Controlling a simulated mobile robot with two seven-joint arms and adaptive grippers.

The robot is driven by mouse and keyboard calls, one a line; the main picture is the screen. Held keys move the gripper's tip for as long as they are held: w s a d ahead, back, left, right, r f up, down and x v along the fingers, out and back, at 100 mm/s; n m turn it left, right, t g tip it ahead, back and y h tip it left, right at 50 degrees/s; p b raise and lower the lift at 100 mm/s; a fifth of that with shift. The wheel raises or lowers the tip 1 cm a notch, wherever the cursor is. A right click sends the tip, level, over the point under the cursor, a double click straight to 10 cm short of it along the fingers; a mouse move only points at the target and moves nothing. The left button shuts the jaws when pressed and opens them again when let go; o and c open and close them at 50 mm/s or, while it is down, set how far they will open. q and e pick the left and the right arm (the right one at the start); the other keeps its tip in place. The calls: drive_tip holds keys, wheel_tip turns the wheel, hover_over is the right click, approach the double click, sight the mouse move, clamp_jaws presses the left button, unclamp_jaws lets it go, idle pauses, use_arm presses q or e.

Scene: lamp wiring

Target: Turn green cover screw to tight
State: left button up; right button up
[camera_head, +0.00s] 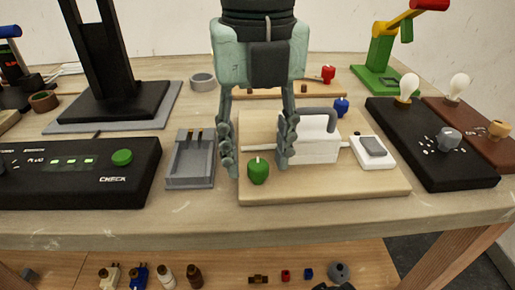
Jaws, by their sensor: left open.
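The green cover screw (258,171) is an upright green knob with a pale mark on top. It sits at the front left of the light wooden board (330,192). My left gripper (257,160) comes down from above, with one finger to the left of the screw and one to its right. The fingers are apart and the screw shows between their tips; I cannot tell whether either touches it. The right finger partly hides the white cover block (318,145) with its grey handle. A blue screw (341,107) stands behind the block. My right gripper is not in view.
A grey open tray (190,182) lies just left of the board, and a black check box (80,190) further left. A white switch (374,152) is on the board's right. A black lamp base (430,175) stands beyond it. A red knob (328,74) is behind.

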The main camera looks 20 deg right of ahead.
use_arm(q)
drive_tip(key=shift+f, duration=0.3)
clamp_jaws()
idle(0.3)
